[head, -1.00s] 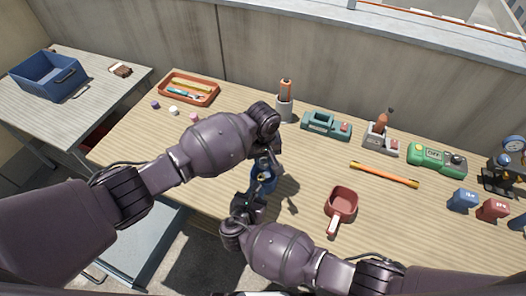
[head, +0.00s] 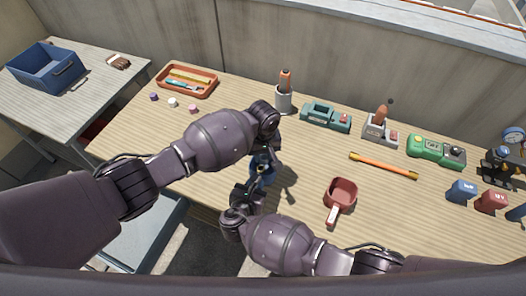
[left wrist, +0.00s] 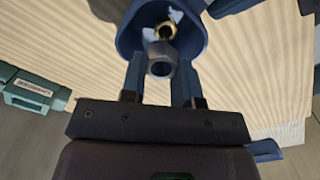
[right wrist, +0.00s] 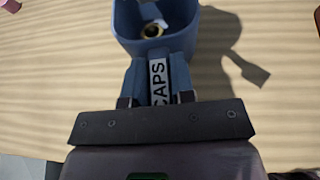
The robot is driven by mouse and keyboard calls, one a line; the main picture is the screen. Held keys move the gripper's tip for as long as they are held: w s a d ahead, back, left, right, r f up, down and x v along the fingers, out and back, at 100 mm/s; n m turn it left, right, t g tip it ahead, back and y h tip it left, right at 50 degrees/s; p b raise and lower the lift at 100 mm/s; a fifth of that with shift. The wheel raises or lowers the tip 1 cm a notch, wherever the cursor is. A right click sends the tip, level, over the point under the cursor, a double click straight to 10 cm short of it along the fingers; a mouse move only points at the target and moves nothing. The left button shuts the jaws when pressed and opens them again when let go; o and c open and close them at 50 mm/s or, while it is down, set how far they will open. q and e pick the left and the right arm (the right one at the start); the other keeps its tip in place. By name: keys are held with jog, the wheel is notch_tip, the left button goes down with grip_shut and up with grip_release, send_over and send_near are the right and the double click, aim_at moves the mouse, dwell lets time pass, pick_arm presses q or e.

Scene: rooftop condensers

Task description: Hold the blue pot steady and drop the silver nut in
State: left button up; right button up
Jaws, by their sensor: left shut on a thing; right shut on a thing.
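The blue pot (head: 262,176) is on the wooden bench, partly hidden by my arms; it also shows in the right wrist view (right wrist: 124,22). My right gripper (right wrist: 157,72) is shut on its handle, which has a CAPS label. Inside the pot are a brass-coloured nut (right wrist: 152,30) and something pale. My left gripper (left wrist: 161,70) is shut on the silver nut (left wrist: 161,59). In the left wrist view the silver nut overlaps the near rim of the pot (left wrist: 127,40); its exact height above it I cannot tell.
A red pan (head: 341,194) with a handle sits right of the pot. An orange bar (head: 383,165), a green device (head: 436,151) and an orange tray (head: 187,80) are farther off. A blue bin (head: 45,68) stands on the left table. Bench around the pan is clear.

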aim_at(263, 160)
pick_arm(q)
jog(key=shift+f, duration=2)
dwell(1.3)
jog(key=o, duration=1)
jog(key=shift+r, duration=0.1)
notch_tip(263, 160, up, 10)
jog(key=shift+w+r, duration=0.1)
jog(key=shift+r, duration=0.1)
pick_arm(e)
jog(key=shift+s+f, duration=0.1)
jog(key=shift+f, duration=0.05)
pick_arm(q)
jog(key=shift+r, duration=0.8)
